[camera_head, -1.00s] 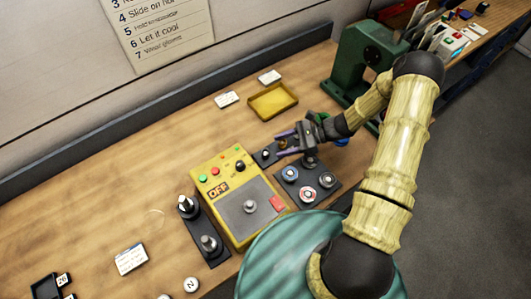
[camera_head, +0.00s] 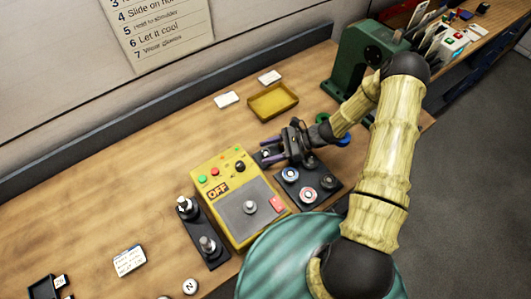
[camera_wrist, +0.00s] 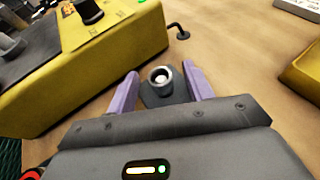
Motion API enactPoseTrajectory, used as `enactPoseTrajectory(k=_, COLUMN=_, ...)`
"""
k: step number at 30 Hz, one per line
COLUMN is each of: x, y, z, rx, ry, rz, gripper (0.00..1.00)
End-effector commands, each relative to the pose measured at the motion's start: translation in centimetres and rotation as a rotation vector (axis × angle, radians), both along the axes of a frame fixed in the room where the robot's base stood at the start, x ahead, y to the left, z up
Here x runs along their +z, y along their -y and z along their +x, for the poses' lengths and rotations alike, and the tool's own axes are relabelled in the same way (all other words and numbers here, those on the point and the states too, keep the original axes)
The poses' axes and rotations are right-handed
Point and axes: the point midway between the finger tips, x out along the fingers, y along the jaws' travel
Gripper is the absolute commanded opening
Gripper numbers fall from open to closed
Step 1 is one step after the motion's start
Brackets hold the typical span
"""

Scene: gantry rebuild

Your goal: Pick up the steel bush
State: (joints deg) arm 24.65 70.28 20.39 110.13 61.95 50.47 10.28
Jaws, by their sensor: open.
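The steel bush (camera_wrist: 162,75) is a small grey ring with a bright centre. It stands on a small dark stand (camera_wrist: 160,98), which also shows beside the yellow machine in the head view (camera_head: 264,162). My gripper (camera_wrist: 159,82) is open, with one purple finger on each side of the bush. In the wrist view small gaps show between fingers and bush; contact cannot be told. In the head view my gripper (camera_head: 268,150) is low over the stand and partly hides the bush.
The yellow machine (camera_head: 237,167) marked OFF stands close on the left. A dark plate (camera_head: 302,209) with several round parts lies just in front. A yellow tray (camera_head: 272,101) is behind, and a green machine (camera_head: 352,66) stands at the back right. The far-left bench is mostly clear.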

Motion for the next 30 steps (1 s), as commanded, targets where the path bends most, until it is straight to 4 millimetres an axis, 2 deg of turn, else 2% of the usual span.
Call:
enactPoseTrajectory(k=4, x=0.0, y=0.0, z=0.0, rx=0.0, ry=0.0, rz=0.0, gripper=0.51)
enactPoseTrajectory(k=5, x=0.0, y=0.0, z=0.0, rx=0.0, ry=0.0, rz=0.0, gripper=0.48)
enactPoseTrajectory(k=9, x=0.0, y=0.0, z=0.0, rx=0.0, ry=0.0, rz=0.0, gripper=0.2)
enactPoseTrajectory(k=12, x=0.0, y=0.0, z=0.0, rx=0.0, ry=0.0, rz=0.0, gripper=0.03)
enactPoseTrajectory(k=23, x=0.4, y=0.0, z=0.0, rx=-0.001, ry=0.001, rz=0.0, gripper=0.03)
enactPoseTrajectory(k=30, x=2.8, y=0.1, z=0.0, rx=0.0, ry=0.003, rz=-0.001, gripper=0.03)
